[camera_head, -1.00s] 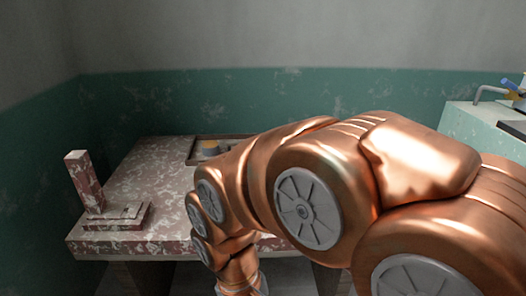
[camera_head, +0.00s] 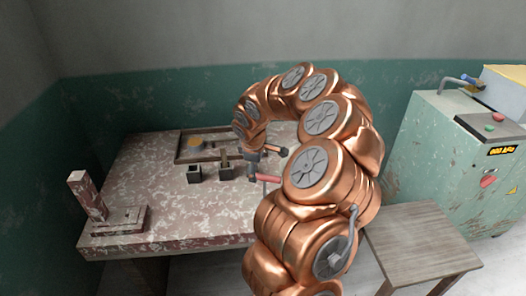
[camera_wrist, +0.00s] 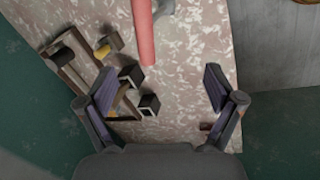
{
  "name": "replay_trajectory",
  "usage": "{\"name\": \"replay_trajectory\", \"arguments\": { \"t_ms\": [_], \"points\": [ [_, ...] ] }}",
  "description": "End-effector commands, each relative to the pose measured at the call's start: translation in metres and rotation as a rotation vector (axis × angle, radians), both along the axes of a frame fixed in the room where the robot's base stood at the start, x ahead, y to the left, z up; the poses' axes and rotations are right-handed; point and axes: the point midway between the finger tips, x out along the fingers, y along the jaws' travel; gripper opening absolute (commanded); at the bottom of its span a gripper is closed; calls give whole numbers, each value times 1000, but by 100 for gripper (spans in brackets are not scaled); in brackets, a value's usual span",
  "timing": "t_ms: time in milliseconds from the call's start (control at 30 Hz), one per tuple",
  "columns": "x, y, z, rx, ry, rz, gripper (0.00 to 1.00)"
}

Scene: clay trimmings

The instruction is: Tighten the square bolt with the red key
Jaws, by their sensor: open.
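The red key's handle (camera_head: 268,179) shows beside my gripper in the head view, partly hidden by my arm. In the wrist view the red handle (camera_wrist: 144,32) lies ahead of the fingertips, with a grey end at the top edge. My gripper (camera_wrist: 160,82) is open and empty, its fingers wide apart. It also shows low over the bench in the head view (camera_head: 267,162). Two dark square holders, a left one (camera_head: 194,175) and a right one (camera_head: 225,171), stand on the bench left of my gripper. I cannot make out the square bolt.
The mottled bench (camera_head: 140,185) carries a shallow tray (camera_head: 181,150) with a yellow-topped piece, and an L-shaped stand (camera_head: 95,205) at its left front. Bare bench lies between. A wooden stool (camera_head: 425,240) and a green cabinet (camera_head: 430,150) stand right.

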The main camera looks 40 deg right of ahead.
Motion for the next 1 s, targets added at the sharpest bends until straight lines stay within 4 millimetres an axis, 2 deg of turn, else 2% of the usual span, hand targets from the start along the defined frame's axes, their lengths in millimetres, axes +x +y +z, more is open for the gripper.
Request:
{"name": "replay_trajectory", "arguments": {
  "t_ms": [100,200,567,1000],
  "points": [
    [-1,-21,-1,-17,2,0,92],
    [-2,-27,-4,-23,2,1,92],
    [1,-33,-25,-24,1,0,92],
    [9,-46,-74,-25,2,0,92]
  ]
}}
